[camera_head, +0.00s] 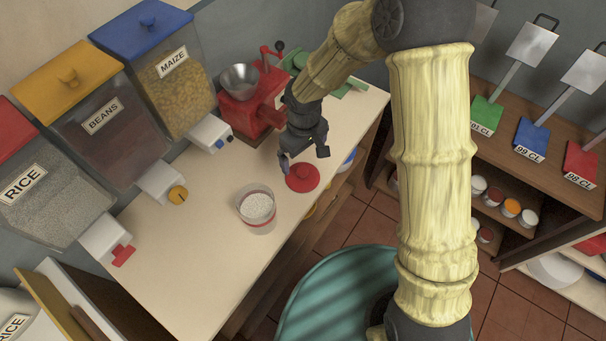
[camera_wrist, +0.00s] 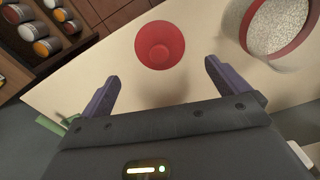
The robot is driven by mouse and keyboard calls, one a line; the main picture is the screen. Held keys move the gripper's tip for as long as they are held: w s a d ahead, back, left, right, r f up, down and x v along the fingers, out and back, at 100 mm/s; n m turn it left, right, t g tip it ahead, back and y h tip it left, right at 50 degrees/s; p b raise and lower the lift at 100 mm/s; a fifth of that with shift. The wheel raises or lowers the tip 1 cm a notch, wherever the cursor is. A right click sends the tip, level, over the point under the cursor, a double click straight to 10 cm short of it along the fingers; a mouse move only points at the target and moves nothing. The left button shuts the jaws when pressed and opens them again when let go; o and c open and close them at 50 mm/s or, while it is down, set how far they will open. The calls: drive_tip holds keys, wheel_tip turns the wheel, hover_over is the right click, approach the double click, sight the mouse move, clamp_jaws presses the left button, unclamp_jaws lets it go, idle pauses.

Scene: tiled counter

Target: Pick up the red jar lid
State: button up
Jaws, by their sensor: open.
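The red jar lid (camera_head: 302,178) lies on the pale counter, right of the jar, and shows as a round red disc with a raised middle. In the wrist view the lid (camera_wrist: 160,45) is beyond the fingertips, roughly between their lines. My gripper (camera_head: 303,158) is open and empty, just above and behind the lid in the head view. Its two dark fingers (camera_wrist: 160,78) show spread apart in the wrist view, not touching the lid.
A clear jar of white grains (camera_head: 257,208) stands left of the lid; it also shows in the wrist view (camera_wrist: 278,27). A red grinder (camera_head: 245,100) stands behind. Dispensers of rice, beans and maize (camera_head: 178,95) line the left. The counter's front edge is close to the lid.

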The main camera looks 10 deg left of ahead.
sight(303, 170)
wheel_tip(303, 170, down, 5)
drive_tip(key=shift+w+f, duration=0.1)
drive_tip(key=shift+f, duration=0.15)
drive_tip(key=shift+s, duration=0.2)
drive_tip(key=shift+w+a+f+p, duration=0.15)
drive_tip(key=shift+f+p, duration=0.25)
drive_tip(key=shift+f, duration=0.9)
drive_tip(key=shift+w+a+f+p, duration=0.1)
drive_tip(key=shift+w+f+p, duration=0.2)
drive_tip(key=shift+f, duration=0.95)
drive_tip(key=shift+s+d, duration=0.1)
drive_tip(key=c, duration=0.7)
